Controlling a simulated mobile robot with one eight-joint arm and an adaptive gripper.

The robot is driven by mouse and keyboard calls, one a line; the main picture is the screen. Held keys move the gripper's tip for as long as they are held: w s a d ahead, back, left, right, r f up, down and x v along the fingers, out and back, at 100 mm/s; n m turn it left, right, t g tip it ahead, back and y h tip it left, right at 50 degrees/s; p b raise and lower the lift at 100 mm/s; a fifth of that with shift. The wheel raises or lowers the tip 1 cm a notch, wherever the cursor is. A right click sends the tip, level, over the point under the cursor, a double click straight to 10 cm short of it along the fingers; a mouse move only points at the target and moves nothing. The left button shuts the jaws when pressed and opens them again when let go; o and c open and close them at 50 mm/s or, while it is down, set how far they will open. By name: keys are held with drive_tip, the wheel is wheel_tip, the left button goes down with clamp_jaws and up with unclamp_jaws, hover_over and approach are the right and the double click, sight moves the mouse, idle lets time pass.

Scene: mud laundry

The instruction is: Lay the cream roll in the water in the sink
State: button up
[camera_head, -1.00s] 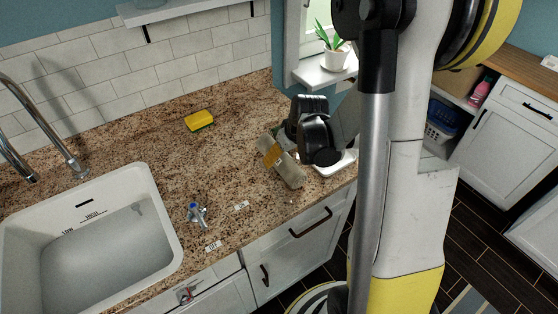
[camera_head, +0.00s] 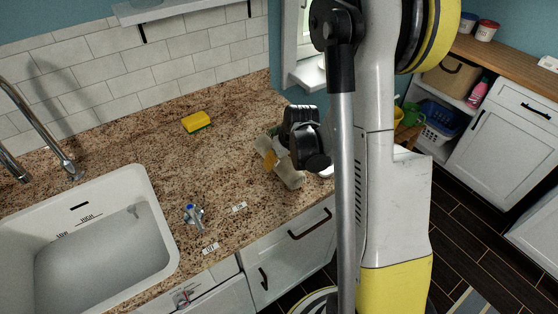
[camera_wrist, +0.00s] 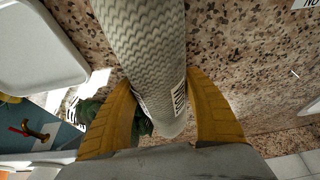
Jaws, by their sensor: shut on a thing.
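The cream roll (camera_wrist: 145,50) has a ribbed, woven surface and a dark printed label near its end. My gripper (camera_wrist: 160,110) is shut on it, with one yellow finger on each side in the wrist view. In the head view my gripper (camera_head: 272,160) holds the roll (camera_head: 291,178) over the right part of the counter, partly hidden by the dark wrist. Whether the roll touches the counter I cannot tell. The white sink (camera_head: 158,220) is at the left, with LOW and HIGH marks on its inner wall. Greyish water (camera_head: 95,262) lies in it.
A blue-handled tap (camera_head: 194,215) stands on the granite counter (camera_head: 160,155) right of the sink, near small printed labels. A yellow sponge (camera_head: 196,122) lies behind it. A white tray (camera_wrist: 45,45) shows in the wrist view.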

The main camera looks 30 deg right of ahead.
drive_tip(key=shift+r, duration=0.55)
wheel_tip(320, 180, up, 3)
drive_tip(key=shift+p, duration=0.8)
drive_tip(key=s+d+r+p, duration=0.2)
drive_tip(key=s+d+r, duration=0.4)
drive_tip(key=d, duration=0.3)
drive_tip(key=shift+s+d+r, duration=0.2)
drive_tip(key=shift+d+r, duration=0.2)
drive_tip(key=shift+r, duration=0.05)
